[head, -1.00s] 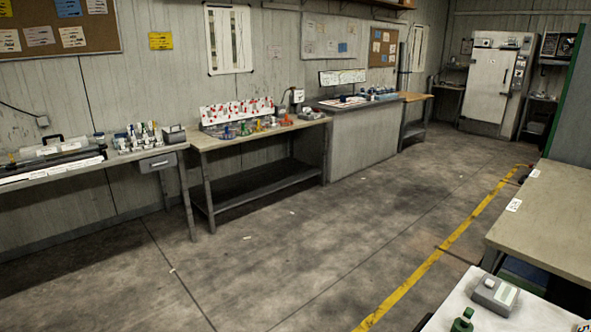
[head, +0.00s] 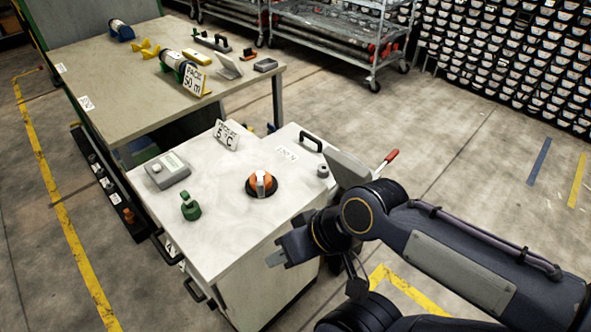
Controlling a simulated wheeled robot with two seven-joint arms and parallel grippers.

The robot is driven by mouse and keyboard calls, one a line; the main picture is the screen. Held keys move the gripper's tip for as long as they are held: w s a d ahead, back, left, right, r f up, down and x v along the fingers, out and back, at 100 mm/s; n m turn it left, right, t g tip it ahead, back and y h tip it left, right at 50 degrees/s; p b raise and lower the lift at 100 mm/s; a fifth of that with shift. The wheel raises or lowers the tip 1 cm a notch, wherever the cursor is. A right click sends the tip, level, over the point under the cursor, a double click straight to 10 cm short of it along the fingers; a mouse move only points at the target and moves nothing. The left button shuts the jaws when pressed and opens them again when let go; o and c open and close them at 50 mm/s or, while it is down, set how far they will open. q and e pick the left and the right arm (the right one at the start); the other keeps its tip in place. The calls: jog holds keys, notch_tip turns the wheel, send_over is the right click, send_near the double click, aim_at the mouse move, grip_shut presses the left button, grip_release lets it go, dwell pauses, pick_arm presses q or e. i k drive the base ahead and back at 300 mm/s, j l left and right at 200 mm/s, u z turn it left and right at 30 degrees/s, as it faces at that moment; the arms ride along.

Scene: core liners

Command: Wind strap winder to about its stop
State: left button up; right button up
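No part is clearly recognisable as the strap winder. A round orange and black knob with a pale grip bar (head: 262,184) sits on top of the white cabinet (head: 225,240). A lever with a red grip (head: 391,156) sticks up behind a tilted grey panel (head: 350,168) at the cabinet's right side. My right gripper (head: 276,258) is in front of the cabinet's right part, below the knob and apart from it in the picture. Its fingers are small and seen from the side, so their opening does not show. Nothing is visible in it. My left gripper is out of view.
The cabinet top also carries a grey box (head: 168,170), a green fitting (head: 190,206), a "5 °C" sign (head: 226,135) and a black handle (head: 311,142). A workbench (head: 120,97) with tube holders stands behind. A wire cart (head: 340,40) is farther back. Open floor lies right.

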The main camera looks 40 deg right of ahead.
aim_at(260, 175)
jog(key=i+j+z, duration=0.2)
jog(key=z, duration=0.25)
jog(key=i+j+z, duration=0.1)
jog(key=j+z, duration=0.2)
jog(key=z, duration=0.15)
jog(key=i+j+z, duration=0.1)
jog(key=j+z, duration=0.2)
jog(key=z, duration=0.2)
jog(key=j+z, duration=0.45)
jog(key=l+u, duration=0.2)
jog(key=u, duration=0.3)
jog(key=i+l+u, duration=0.1)
jog(key=l+u, duration=0.2)
jog(key=u, duration=0.2)
